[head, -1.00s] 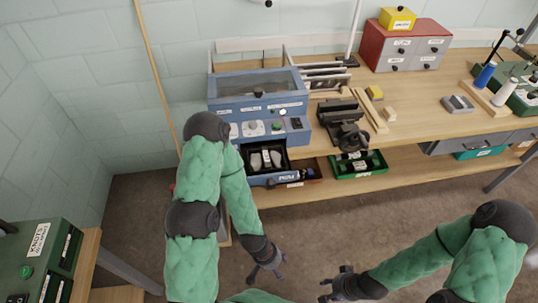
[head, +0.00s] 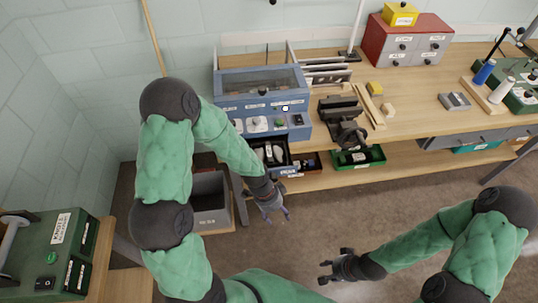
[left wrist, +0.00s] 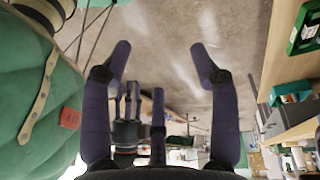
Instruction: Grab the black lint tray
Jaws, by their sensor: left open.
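The black lint tray (head: 283,150) sits in the pulled-out lower drawer of the blue machine (head: 262,80) and holds several pale grey pieces. My left forearm covers its left part. My left gripper (head: 276,211) is open and empty, in front of and below the tray, apart from it. Its spread fingers show in the left wrist view (left wrist: 160,55) with only floor between them. My right gripper (head: 328,271) is open and empty over the floor, lower right. The tray cannot be made out in the left wrist view.
A grey bin (head: 222,202) stands below the machine, partly behind my left arm. A green tray (head: 358,157) and a brown box sit on the lower shelf, right of the drawer. A black vise (head: 343,122) stands on the bench. The floor in front is clear.

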